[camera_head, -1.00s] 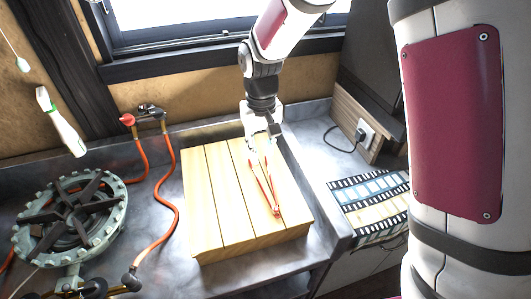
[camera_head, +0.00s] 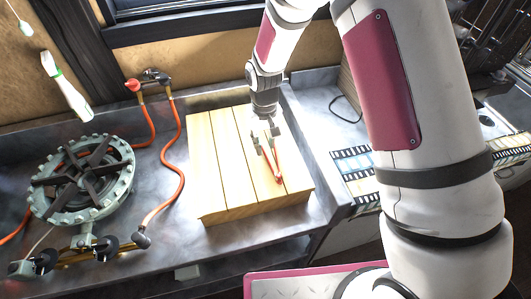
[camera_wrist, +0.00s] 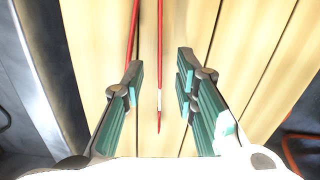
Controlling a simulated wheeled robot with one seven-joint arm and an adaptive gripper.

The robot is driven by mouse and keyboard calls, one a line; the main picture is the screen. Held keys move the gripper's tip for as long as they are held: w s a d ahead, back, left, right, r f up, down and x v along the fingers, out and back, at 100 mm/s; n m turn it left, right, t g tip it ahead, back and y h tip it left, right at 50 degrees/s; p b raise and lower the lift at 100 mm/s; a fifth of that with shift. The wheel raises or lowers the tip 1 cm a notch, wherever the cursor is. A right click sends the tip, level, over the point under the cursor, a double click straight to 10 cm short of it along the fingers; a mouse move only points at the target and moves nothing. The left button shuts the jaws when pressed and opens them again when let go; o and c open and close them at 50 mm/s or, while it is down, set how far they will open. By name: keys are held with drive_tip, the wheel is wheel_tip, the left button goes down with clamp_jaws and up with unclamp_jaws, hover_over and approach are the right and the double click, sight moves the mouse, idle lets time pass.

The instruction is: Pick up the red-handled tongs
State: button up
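The red-handled tongs (camera_head: 276,164) lie on the light wooden board (camera_head: 222,165), toward its right side. In the wrist view the tongs show as two thin red arms (camera_wrist: 160,60). My gripper (camera_head: 266,146) is over the board at the far end of the tongs, pointing down. In the wrist view my gripper (camera_wrist: 158,88) is open, with its teal-padded fingers well apart. One red arm with a pale band runs between the fingers; the other passes near the left finger. I cannot tell whether the fingers touch the board.
A gas burner (camera_head: 82,178) with a red hose (camera_head: 178,150) stands left of the board. A film-strip patterned item (camera_head: 354,174) lies to the right, beyond a raised counter edge. A white-and-green object (camera_head: 66,86) is at the upper left. The board's left part is bare.

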drive_tip(key=shift+s+f, duration=0.1)
drive_tip(key=shift+f, duration=1.6)
clamp_jaws()
drive_tip(key=shift+r, duration=0.15)
